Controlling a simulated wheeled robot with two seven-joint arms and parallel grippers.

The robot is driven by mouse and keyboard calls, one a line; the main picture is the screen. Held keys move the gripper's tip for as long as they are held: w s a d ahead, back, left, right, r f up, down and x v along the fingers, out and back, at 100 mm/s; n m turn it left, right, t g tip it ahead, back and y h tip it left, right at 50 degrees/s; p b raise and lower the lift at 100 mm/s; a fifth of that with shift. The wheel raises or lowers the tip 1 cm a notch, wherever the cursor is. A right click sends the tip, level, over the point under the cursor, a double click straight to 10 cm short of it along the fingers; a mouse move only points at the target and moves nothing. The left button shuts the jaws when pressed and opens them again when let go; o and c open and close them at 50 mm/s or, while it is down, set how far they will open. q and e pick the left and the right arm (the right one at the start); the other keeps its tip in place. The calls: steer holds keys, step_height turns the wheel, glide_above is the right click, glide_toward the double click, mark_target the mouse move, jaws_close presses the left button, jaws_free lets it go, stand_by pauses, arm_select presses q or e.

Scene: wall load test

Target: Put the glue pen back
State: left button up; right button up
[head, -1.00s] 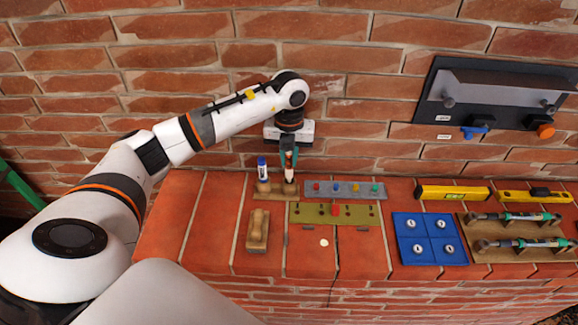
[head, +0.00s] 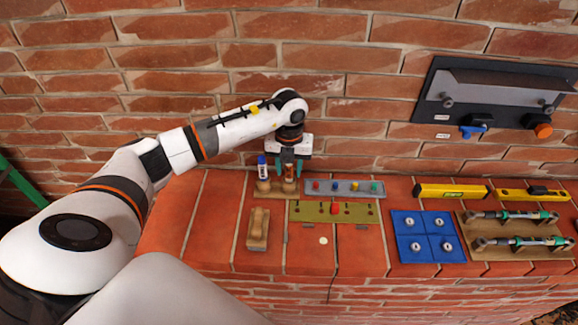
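A wooden pen holder (head: 276,189) stands on the brick ledge near the wall. A brown and white pen, seemingly the glue pen (head: 288,170), is upright at the holder's right place. A white pen with a blue cap (head: 262,167) stands at its left place. My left gripper (head: 289,170) points down over the right pen. Its teal fingers are spread to either side of that pen, with gaps visible. The pen's top is partly hidden by the gripper. My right gripper is out of view.
A grey strip with coloured knobs (head: 343,188) lies close right of the holder, with a green plate (head: 310,213) in front. A wooden block (head: 258,230) is at front left. A blue tray (head: 405,256) and yellow levels (head: 452,191) are further right. The ledge's left end is clear.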

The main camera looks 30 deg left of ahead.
arm_select(q)
steer(key=shift+r, duration=0.45)
step_height(320, 180, up, 10)
steer(key=b, duration=0.3)
steer(key=shift+r+b, duration=0.25)
steer(key=shift+b, duration=0.1)
steer(key=shift+r, duration=0.5)
